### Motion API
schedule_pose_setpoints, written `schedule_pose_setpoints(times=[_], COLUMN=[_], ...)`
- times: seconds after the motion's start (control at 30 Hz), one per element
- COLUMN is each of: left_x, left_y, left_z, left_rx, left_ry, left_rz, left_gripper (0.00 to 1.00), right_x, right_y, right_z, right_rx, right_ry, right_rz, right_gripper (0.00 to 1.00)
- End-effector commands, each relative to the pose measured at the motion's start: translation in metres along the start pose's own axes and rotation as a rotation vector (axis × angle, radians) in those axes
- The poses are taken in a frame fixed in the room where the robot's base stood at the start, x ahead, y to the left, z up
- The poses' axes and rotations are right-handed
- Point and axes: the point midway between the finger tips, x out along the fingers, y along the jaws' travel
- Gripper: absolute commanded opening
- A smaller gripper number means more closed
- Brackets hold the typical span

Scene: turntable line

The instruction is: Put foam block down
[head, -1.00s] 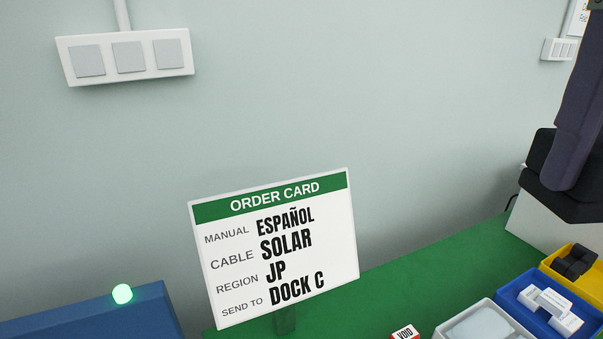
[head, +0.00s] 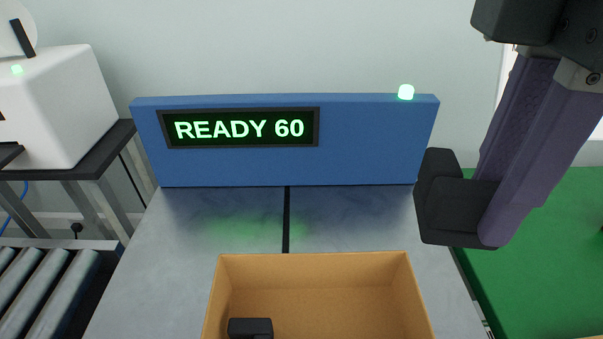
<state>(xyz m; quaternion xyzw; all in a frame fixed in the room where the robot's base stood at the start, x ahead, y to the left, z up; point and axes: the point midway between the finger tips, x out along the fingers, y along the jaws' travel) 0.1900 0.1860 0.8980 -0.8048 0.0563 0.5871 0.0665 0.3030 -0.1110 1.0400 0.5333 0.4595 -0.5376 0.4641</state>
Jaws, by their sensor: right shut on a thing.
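My right gripper (head: 486,215) comes in from the upper right, its long purple fingers pointing down. It is shut on a dark, stepped block, which I take to be the foam block (head: 445,212). The block hangs at the fingertips, right of and apart from the open brown box (head: 315,262). The fingers hide part of the block. The box is cut off by the bottom edge of the view, and a small black item (head: 250,327) shows inside it at left. My left gripper is not in view.
The box is on a grey surface (head: 170,265) before a blue panel (head: 360,150) whose display (head: 240,129) reads READY 60; its lamp (head: 406,92) glows green. A roller conveyor (head: 45,285) is at left, a green tabletop (head: 560,225) at right.

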Motion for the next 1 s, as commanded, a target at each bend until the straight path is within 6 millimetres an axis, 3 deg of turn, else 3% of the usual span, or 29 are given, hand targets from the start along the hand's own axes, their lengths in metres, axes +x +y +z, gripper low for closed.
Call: schedule_pose_setpoints(times=[0.03, 0.27, 0.7, 1.0], left_x=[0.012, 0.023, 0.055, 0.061], left_y=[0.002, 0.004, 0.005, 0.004], left_z=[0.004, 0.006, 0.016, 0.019], left_rx=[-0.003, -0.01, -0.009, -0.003], left_ry=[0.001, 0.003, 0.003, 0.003], left_rz=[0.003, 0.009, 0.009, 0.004], left_gripper=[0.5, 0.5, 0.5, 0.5], right_x=[0.016, 0.042, 0.162, 0.19], right_y=[-0.003, -0.007, -0.007, -0.006], right_z=[-0.003, -0.007, -0.008, -0.008], right_rx=[-0.061, -0.184, -0.182, -0.183], right_ry=[0.004, 0.008, 0.007, 0.008], right_rz=[-0.002, -0.003, -0.003, 0.0], right_gripper=[0.0, 0.0, 0.0, 0.0])
